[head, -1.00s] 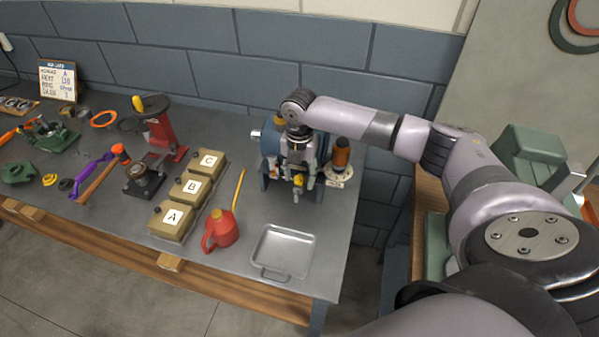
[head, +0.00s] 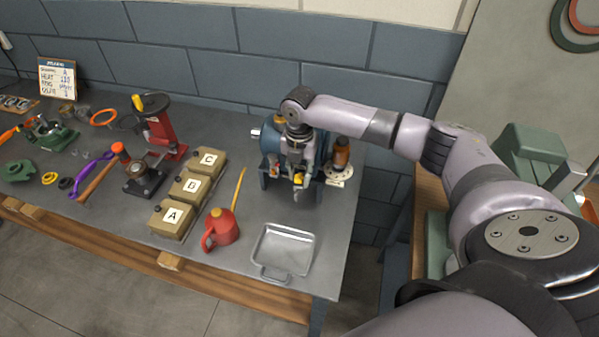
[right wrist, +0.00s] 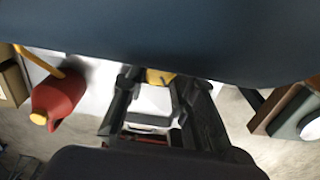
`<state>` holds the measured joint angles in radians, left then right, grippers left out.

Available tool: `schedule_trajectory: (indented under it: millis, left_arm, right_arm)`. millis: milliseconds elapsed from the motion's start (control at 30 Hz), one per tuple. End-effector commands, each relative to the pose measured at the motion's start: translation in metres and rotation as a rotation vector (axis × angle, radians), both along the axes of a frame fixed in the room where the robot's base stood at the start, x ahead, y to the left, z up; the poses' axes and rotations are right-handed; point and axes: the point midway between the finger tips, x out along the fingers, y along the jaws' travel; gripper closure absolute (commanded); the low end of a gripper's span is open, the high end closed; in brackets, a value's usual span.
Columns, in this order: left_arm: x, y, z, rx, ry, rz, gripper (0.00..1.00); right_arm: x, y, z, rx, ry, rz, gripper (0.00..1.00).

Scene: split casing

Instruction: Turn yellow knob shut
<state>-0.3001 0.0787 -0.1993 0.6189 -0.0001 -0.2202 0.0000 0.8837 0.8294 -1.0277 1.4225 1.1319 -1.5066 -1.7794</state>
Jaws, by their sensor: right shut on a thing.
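The yellow knob (head: 298,179) is on the front of the blue split casing (head: 270,143). My right gripper (head: 298,192) reaches down in front of the casing and is shut on the knob. In the right wrist view the knob (right wrist: 160,76) shows as a small yellow patch between the fingertips (right wrist: 158,82), partly hidden by them and by the dark blue casing above. How far the knob is turned cannot be told. My left gripper is out of view.
A red oil can (head: 221,229) and a metal tray (head: 283,250) stand in front of the casing. Boxes marked with letters (head: 172,220) are to the left. An orange-brown cylinder (head: 341,153) stands close right of the casing. Bare bench lies between casing and tray.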

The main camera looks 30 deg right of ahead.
Motion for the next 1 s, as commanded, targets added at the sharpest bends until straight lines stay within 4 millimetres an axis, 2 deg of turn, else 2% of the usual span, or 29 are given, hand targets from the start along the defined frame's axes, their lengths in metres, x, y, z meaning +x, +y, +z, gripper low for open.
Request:
schedule_trajectory:
  millis: [267, 533, 1000]
  left_arm:
    - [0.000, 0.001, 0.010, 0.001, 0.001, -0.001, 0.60]
    - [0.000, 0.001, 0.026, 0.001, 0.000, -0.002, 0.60]
    - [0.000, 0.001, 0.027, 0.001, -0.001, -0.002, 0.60]
  right_arm:
    - [0.000, 0.000, 0.002, 0.002, 0.002, -0.077, 1.00]
    - [0.000, 0.000, 0.002, 0.001, 0.001, -0.268, 1.00]
    - [0.001, 0.000, 0.000, 0.001, -0.001, -0.585, 1.00]
